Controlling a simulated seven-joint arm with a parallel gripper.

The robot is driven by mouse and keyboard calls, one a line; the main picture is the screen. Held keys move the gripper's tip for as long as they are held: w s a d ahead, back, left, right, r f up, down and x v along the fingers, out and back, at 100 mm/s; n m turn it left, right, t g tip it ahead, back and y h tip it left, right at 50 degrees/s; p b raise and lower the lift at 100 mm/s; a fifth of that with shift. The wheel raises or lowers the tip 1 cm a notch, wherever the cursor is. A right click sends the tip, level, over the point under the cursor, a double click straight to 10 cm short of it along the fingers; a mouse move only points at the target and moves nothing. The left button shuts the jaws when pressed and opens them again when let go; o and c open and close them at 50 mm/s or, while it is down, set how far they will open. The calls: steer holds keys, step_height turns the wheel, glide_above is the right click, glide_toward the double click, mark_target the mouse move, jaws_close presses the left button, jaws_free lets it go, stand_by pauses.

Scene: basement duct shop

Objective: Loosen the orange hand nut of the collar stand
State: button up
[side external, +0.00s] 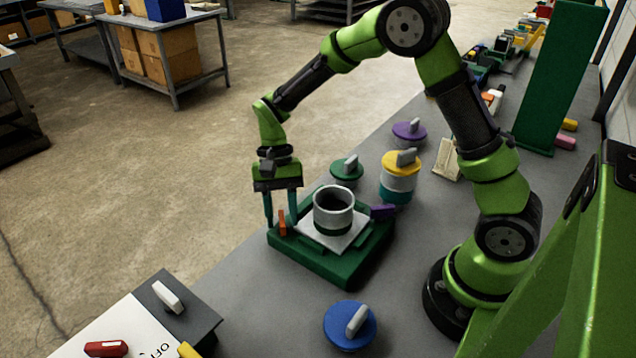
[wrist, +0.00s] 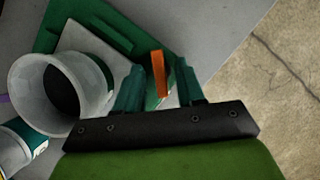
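The collar stand is a green base (side external: 312,262) on the grey bench, with a white plate and a grey ring-shaped collar (side external: 333,205) at its middle. The orange hand nut (side external: 282,224) stands at the left side of the stand. It also shows in the wrist view (wrist: 158,74) as an upright orange bar. My gripper (side external: 282,222) points down over that side. In the wrist view my gripper (wrist: 160,85) has its two green fingers apart, one on each side of the orange nut, with a gap visible.
A yellow-topped canister (side external: 401,165), a green lid (side external: 346,170) and a purple lid (side external: 409,132) stand behind the collar stand. A blue lid (side external: 350,325) is in front. A sign box (side external: 170,310) with coloured handles is at lower left. The bench's left edge is close to the stand.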

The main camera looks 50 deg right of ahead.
steer(key=v, duration=1.6)
steer(key=shift+d+r, duration=0.2)
steer(key=shift+r, duration=0.15)
steer(key=shift+w, duration=0.15)
steer(key=s+r+n+t, duration=0.1)
steer(key=s+n+t, duration=0.1)
steer(key=s+t, duration=0.3)
steer(key=s+r+n+t+h, duration=0.1)
steer(key=s+t, duration=0.4)
steer(key=s, duration=0.9)
steer(key=shift+r+n, duration=0.75)
steer(key=shift+n, duration=0.15)
steer(key=shift+o, duration=0.4)
